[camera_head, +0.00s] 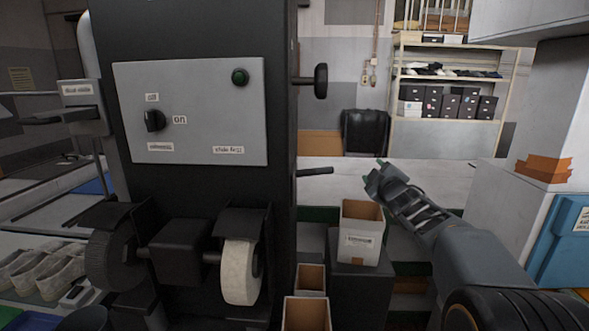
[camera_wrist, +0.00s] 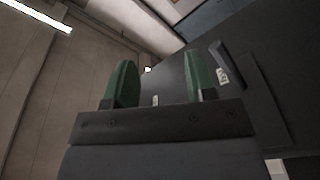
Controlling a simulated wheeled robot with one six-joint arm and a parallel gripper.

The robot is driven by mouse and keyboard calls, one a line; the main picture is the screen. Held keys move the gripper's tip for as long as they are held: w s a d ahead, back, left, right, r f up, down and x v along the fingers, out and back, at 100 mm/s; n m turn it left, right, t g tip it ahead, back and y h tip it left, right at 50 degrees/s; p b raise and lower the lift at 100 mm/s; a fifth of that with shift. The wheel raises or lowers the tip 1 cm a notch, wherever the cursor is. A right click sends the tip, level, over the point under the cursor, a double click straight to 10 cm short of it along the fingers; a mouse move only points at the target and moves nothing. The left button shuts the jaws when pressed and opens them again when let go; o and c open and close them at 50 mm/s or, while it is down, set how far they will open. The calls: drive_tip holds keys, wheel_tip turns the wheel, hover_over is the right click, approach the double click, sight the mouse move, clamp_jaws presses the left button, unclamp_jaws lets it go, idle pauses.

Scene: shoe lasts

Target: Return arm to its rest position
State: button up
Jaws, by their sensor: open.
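My gripper (camera_head: 379,178) is at the end of my arm, which reaches in from the lower right in the head view. It is raised above and just right of a white open box (camera_head: 361,247) and does not touch it. In the wrist view my gripper (camera_wrist: 160,84) shows two green fingers standing well apart with nothing between them. Beyond the fingers are a dark machine body and a plain wall.
A dark machine (camera_head: 205,190) with a switch panel (camera_head: 190,110), a black lever (camera_head: 314,171) and two wheels stands left of my gripper. Open brown boxes (camera_head: 306,313) stand below. Pale shoes (camera_head: 38,270) lie at left. A shelf (camera_head: 447,50) with boxes is behind.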

drive_tip(key=s+a+f+m+g, duration=0.2)
drive_tip(key=s+f+m+g, duration=0.2)
drive_tip(key=s+f, duration=0.3)
drive_tip(key=s+a+f+m+g+h, duration=0.1)
drive_tip(key=s+f+m+g, duration=0.3)
drive_tip(key=s, duration=1.2)
drive_tip(key=s+a+f+m+g, duration=0.3)
drive_tip(key=s+f+g, duration=0.3)
drive_tip(key=s+f, duration=0.4)
drive_tip(key=shift+s+a+m+g+h, duration=0.15)
drive_tip(key=shift+s+m+g+h, duration=0.15)
drive_tip(key=shift+s+m, duration=0.35)
